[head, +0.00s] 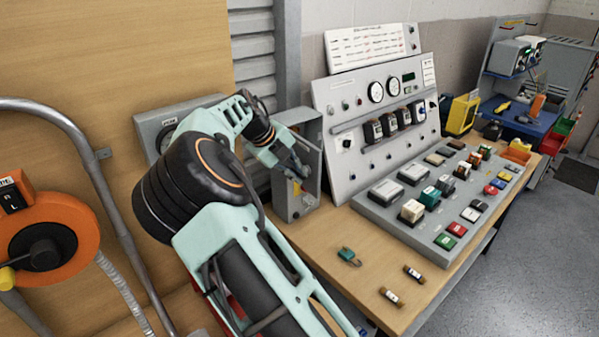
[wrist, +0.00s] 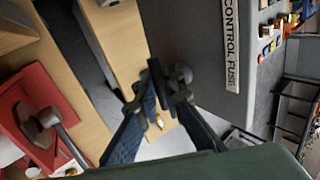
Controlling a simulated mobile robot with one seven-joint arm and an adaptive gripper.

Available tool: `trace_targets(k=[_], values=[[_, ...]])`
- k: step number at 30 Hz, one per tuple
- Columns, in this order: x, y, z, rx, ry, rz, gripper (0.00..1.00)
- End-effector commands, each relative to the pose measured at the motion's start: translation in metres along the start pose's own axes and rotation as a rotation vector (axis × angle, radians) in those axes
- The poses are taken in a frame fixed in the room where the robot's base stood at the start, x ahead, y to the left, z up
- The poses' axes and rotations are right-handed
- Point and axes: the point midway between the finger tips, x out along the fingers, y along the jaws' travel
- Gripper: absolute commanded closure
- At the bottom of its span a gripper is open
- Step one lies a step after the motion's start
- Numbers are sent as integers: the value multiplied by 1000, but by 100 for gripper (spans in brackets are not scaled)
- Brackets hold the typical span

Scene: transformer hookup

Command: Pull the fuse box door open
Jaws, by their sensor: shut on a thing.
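The grey fuse box (head: 283,207) stands on the wooden bench, left of the sloped control panel. Its grey door (wrist: 195,30) fills the upper middle of the wrist view and carries a white label reading CONTROL FUSE (wrist: 231,45). In the head view my gripper (head: 300,182) is at the front of the box. My arm and gripper hide part of the box there, so how far the door stands open is hard to tell.
The sloped control panel (head: 350,188) with gauges stands close to the right of the box. A green padlock-like item (head: 348,256) and two small fuses (head: 413,273) lie on the bench front. An orange reel (head: 70,235) and a bent pipe (head: 95,160) are at left.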

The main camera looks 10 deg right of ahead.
Motion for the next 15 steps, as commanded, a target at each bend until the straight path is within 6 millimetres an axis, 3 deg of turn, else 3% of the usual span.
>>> trace_targets(k=[15], values=[[-2,2,2,28,18,0,100]])
